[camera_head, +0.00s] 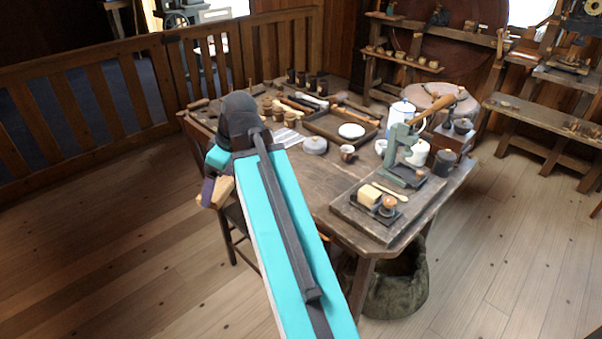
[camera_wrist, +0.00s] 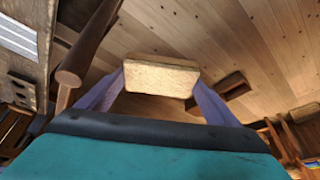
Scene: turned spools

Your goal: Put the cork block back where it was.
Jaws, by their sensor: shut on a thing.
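The cork block (camera_wrist: 160,76) is a pale tan rectangular block, held between the two purple fingers of my gripper (camera_wrist: 158,90) in the wrist view. The fingers press on its left and right sides. In the head view the cork block (camera_head: 225,190) shows as a small tan piece by a purple finger of my gripper (camera_head: 214,193). My gripper is off the left edge of the wooden table (camera_head: 325,195), over the floor and the chair. My arm hides part of the table's near left side.
A dark chair (camera_head: 233,222) stands at the table's left. A wooden railing (camera_head: 95,95) runs behind.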

